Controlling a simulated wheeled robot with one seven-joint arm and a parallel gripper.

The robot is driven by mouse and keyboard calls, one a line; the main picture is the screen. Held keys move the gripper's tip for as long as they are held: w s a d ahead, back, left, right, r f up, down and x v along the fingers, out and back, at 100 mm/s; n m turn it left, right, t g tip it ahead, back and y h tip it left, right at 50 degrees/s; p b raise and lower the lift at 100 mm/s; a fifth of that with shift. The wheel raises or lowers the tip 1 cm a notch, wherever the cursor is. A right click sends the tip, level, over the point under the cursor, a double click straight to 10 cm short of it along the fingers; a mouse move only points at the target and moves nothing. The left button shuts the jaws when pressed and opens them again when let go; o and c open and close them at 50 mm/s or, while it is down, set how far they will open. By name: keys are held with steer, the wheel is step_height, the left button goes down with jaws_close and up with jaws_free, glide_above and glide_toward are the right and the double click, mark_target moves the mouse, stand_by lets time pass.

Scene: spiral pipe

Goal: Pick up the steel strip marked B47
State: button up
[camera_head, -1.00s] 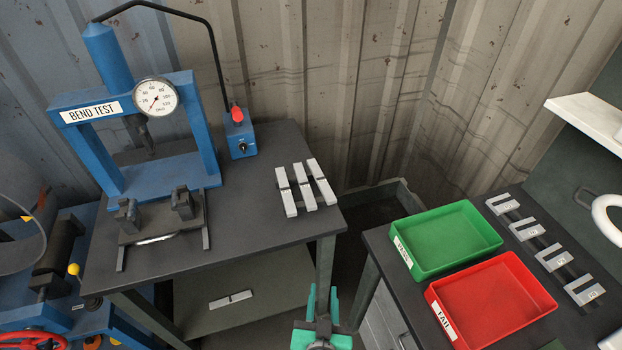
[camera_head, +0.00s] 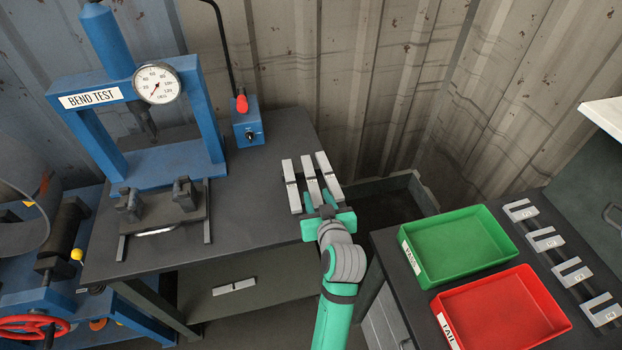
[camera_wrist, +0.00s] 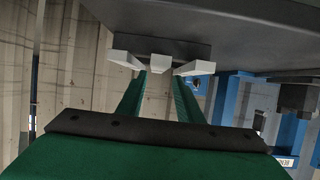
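Three pale steel strips lie side by side on a dark rest on the bench: a left strip (camera_head: 291,184), a middle strip (camera_head: 309,176) and a right strip (camera_head: 323,167). Their markings are too small to read, so I cannot tell which is B47. My gripper (camera_head: 328,208) is at the near ends of the strips, its tip partly hidden by my wrist. In the wrist view, my gripper (camera_wrist: 160,85) has its two green fingers spread apart, with the middle strip (camera_wrist: 158,68) between their tips. Nothing is clearly held.
The blue bend-test press (camera_head: 150,170) stands left on the dark bench (camera_head: 250,220). A green PASS tray (camera_head: 455,245) and red FAIL tray (camera_head: 505,310) sit on the right bench, beside several notched grey pieces (camera_head: 545,240). Another strip (camera_head: 234,287) lies on the lower shelf.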

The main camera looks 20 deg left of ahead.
mark_target(311, 179)
steer(key=shift+x, duration=1.15)
steer(key=x, duration=0.4)
steer(key=shift+w+r, duration=0.3)
steer(key=shift+r, duration=0.05)
steer(key=shift+w+f, duration=0.15)
steer(key=shift+w, duration=0.25)
steer(key=shift+a, duration=0.1)
steer(key=shift+a, duration=0.1)
jaws_close()
steer(key=shift+s, duration=0.1)
